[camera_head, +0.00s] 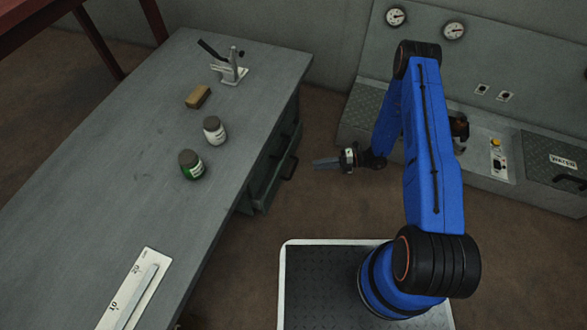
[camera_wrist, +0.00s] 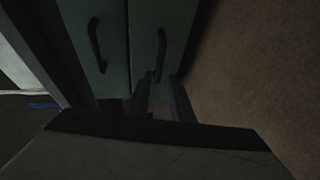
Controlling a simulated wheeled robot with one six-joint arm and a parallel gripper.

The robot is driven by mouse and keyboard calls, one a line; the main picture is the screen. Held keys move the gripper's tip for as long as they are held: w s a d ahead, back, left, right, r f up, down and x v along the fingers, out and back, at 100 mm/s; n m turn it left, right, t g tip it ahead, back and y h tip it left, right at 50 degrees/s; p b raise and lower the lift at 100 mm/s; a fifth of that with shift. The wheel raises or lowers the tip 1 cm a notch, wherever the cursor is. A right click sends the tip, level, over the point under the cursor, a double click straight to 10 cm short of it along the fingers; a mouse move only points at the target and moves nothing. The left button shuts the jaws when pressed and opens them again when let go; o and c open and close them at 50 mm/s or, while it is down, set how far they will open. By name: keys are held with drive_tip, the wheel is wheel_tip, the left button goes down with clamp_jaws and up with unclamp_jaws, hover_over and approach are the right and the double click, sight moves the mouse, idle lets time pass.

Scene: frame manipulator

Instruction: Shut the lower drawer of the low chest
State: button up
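The low chest (camera_head: 293,118) stands under the right side of the grey workbench, mostly hidden by its top. A dark green drawer (camera_head: 268,182) juts out low from it, with a dark handle (camera_head: 290,169) on its front. The wrist view shows two grey-green fronts side by side, one with a left handle (camera_wrist: 95,45) and one with a right handle (camera_wrist: 161,55). My gripper (camera_head: 326,163) is just right of the jutting drawer in the head view. Its fingers (camera_wrist: 161,98) look apart and empty near the right handle; contact cannot be told.
On the workbench (camera_head: 110,150) are a toggle clamp (camera_head: 231,70), a brown block (camera_head: 198,96), a white jar (camera_head: 214,131), a green jar (camera_head: 191,165) and a marked plate (camera_head: 135,292). A control console (camera_head: 480,165) stands behind my arm. Brown floor is clear beside the drawer.

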sight(294, 167)
drive_tip(key=a, duration=0.4)
drive_tip(key=a+f, duration=0.1)
drive_tip(key=a, duration=0.3)
drive_tip(key=a+f, duration=0.1)
drive_tip(key=a, duration=0.2)
drive_tip(key=shift+s+a+f, duration=0.15)
drive_tip(key=shift+s+a, duration=0.15)
drive_tip(key=shift+a, duration=0.1)
drive_tip(key=shift+a, duration=0.1)
clamp_jaws()
